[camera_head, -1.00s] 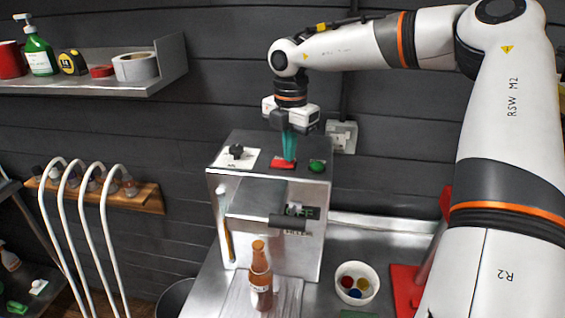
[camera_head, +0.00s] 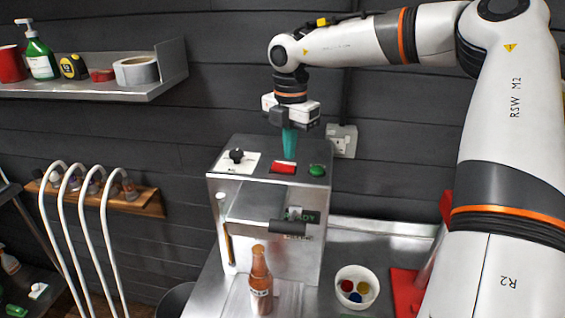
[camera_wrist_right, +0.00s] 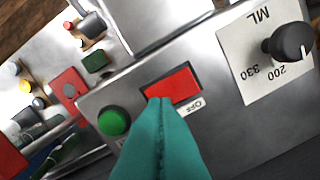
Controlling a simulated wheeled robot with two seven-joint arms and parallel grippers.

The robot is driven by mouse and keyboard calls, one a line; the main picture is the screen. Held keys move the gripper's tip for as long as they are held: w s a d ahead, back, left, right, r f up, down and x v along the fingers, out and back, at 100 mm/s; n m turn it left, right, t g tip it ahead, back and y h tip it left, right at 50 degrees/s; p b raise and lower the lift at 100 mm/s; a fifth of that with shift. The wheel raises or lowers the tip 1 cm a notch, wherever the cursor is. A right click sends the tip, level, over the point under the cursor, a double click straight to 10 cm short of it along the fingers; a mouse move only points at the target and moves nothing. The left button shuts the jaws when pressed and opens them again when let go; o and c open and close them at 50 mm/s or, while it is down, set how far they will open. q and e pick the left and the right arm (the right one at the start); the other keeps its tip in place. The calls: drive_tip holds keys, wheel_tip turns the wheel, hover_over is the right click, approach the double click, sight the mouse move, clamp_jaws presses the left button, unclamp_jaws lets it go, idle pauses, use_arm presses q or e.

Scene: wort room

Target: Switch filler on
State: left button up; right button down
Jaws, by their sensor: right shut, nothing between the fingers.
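The filler (camera_head: 265,190) is a steel box on the metal bench. Its top carries a black dial (camera_head: 237,155) on a white plate, a red switch (camera_head: 284,167) and a green button (camera_head: 317,170). In the right wrist view the red switch (camera_wrist_right: 173,88) has a label reading "OFF" beside it, and the dial plate shows 200 and 330 ML. My right gripper (camera_head: 289,157) points down with teal fingers shut and empty. Its fingertips (camera_wrist_right: 160,102) are at the edge of the red switch; contact cannot be told. A brown bottle (camera_head: 260,280) stands upright in front of the filler. My left gripper is not in view.
A shelf (camera_head: 100,90) is at upper left, and a wall socket (camera_head: 342,140) is behind.

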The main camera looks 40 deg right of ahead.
sight(289, 168)
wheel_tip(289, 168, up, 5)
drive_tip(key=shift+f+p, duration=0.2)
drive_tip(key=shift+p, duration=0.8)
drive_tip(key=shift+f, duration=0.15)
